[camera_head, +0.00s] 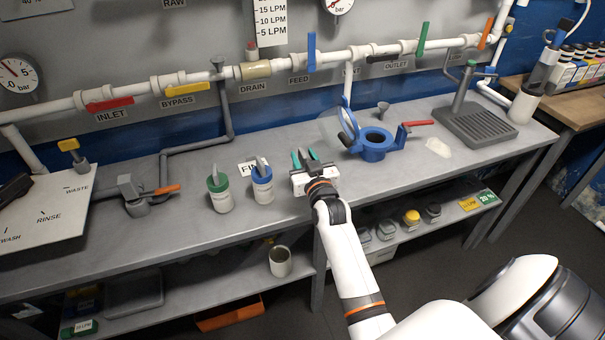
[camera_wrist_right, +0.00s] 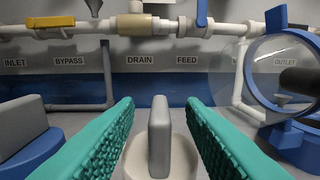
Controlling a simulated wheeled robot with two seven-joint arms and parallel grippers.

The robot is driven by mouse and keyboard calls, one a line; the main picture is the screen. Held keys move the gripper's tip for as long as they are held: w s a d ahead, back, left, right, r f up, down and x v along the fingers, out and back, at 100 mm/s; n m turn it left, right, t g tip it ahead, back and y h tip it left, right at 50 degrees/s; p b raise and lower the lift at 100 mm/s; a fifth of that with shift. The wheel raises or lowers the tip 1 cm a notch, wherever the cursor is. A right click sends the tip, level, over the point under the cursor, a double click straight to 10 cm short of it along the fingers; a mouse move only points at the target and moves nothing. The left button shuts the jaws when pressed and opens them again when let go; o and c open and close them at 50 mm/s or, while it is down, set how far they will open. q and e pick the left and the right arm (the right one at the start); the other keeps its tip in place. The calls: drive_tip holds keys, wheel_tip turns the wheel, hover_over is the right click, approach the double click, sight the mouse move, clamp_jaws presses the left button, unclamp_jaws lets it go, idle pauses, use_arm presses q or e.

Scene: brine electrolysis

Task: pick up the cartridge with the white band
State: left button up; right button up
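The white-topped cartridge (camera_wrist_right: 137,162) stands upright on the bench, with a grey upright grip tab in the middle of the right wrist view. My right gripper (camera_head: 303,158) is open. Its two green ridged fingers lie on either side of the tab, with a visible gap on each side. In the head view the gripper hides most of this cartridge. A blue-banded cartridge (camera_head: 262,186) stands just left of it, and its blue top (camera_wrist_right: 30,150) shows in the right wrist view. A green-banded cartridge (camera_head: 220,195) stands further left. My left gripper is not in view.
A blue round housing (camera_head: 374,150) with an open clear lid stands close on the right. A small label stands behind the cartridges. White pipes with coloured valve handles run along the back wall. The bench (camera_head: 200,254) is clear in front of the cartridges.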

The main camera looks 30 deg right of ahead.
sight(300, 149)
drive_tip(key=x, duration=0.3)
drive_tip(key=shift+w+d, duration=0.1)
drive_tip(key=shift+w, duration=0.1)
drive_tip(key=shift+s, duration=0.1)
drive_tip(key=shift+c, duration=0.4)
clamp_jaws()
